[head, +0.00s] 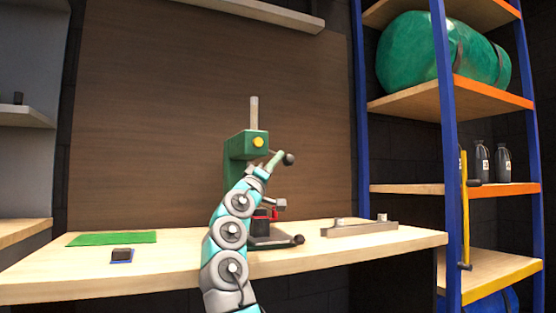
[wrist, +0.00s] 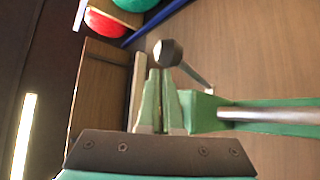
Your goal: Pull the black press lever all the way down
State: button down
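The green press (head: 243,147) stands on the workbench, with a grey ram post rising from its top. Its lever ends in a dark ball knob (head: 289,159) on the right side of the press head. In the wrist view the knob (wrist: 168,52) shows just past my fingertips, with a thin grey lever rod (wrist: 197,77) running from it toward the press head. My gripper (head: 276,160) is beside the knob, its narrow green fingers together. In the wrist view the fingers (wrist: 159,82) look closed with nothing held; contact with the knob cannot be told.
The workbench (head: 180,262) carries a green mat (head: 112,239), a small dark block (head: 122,254) and a grey metal bar (head: 359,228). A blue-post shelf rack (head: 447,150) with a green roll (head: 440,52) stands at right. A wooden panel is behind the press.

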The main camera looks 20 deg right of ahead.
jog(key=b+v, duration=0.1)
jog(key=v, duration=0.5)
jog(key=shift+s+a, duration=0.15)
jog(key=shift+a, duration=0.05)
jog(key=shift+f, duration=0.1)
